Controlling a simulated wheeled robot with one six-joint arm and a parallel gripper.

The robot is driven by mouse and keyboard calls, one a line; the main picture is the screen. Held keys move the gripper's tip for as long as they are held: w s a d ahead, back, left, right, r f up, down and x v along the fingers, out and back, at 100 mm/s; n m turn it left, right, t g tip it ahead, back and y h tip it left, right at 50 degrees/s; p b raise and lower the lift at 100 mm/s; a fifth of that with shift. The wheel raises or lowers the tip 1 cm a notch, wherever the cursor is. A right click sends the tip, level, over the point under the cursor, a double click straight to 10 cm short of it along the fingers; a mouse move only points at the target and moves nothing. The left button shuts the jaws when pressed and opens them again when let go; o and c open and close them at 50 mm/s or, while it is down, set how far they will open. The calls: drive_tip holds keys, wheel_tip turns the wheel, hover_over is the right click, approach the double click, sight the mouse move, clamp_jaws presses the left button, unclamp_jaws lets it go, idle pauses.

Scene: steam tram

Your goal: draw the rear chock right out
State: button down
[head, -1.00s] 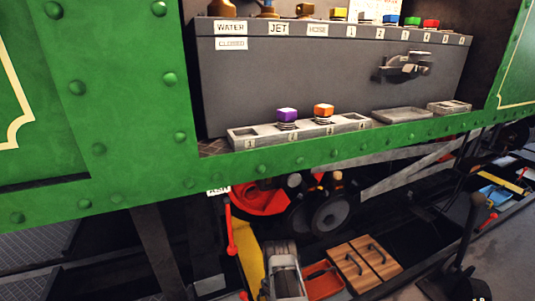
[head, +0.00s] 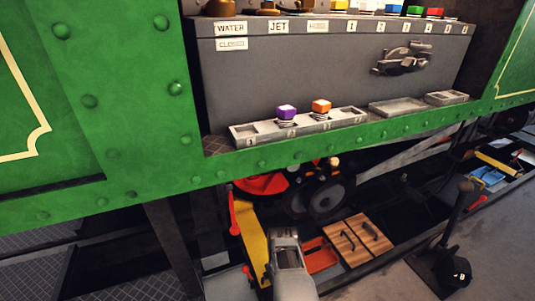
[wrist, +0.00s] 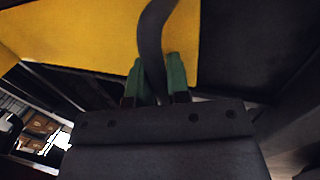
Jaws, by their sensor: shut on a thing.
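A yellow wedge-like piece, which looks like the chock (wrist: 90,35), fills the upper left of the wrist view. A dark curved handle (wrist: 152,35) runs down in front of it. My gripper (wrist: 156,80), with green fingers, is shut on this handle. In the head view the yellow piece (head: 253,232) stands under the green frame, just left of my arm. My fingers are hidden there behind my arm. I cannot tell whether the chock is free of the wheel.
A red lever (head: 233,212) stands close left of the yellow piece. An orange tray (head: 320,257) and a wooden board with two black handles (head: 358,240) lie to the right. A black lever stand (head: 452,250) is further right. The green frame (head: 250,175) overhangs above.

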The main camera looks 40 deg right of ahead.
drive_tip(key=shift+s+a+r+p, duration=0.1)
drive_tip(key=shift+s+a+p, duration=0.2)
drive_tip(key=shift+s+p, duration=0.65)
drive_tip(key=shift+s+a+f+p, duration=0.1)
drive_tip(key=shift+s+a+p, duration=0.15)
drive_tip(key=shift+s+p, duration=0.7)
drive_tip(key=shift+s+a+r+p, duration=0.1)
drive_tip(key=shift+s+a+p, duration=0.2)
drive_tip(key=shift+s+p, duration=0.65)
drive_tip(key=shift+s+a+p, duration=0.2)
drive_tip(key=shift+s, duration=0.65)
drive_tip(key=shift+s+a+p, duration=0.15)
drive_tip(key=shift+s, duration=0.65)
drive_tip(key=shift+s+a+f, duration=0.1)
drive_tip(key=shift+f, duration=0.1)
drive_tip(key=c, duration=0.7)
unclamp_jaws()
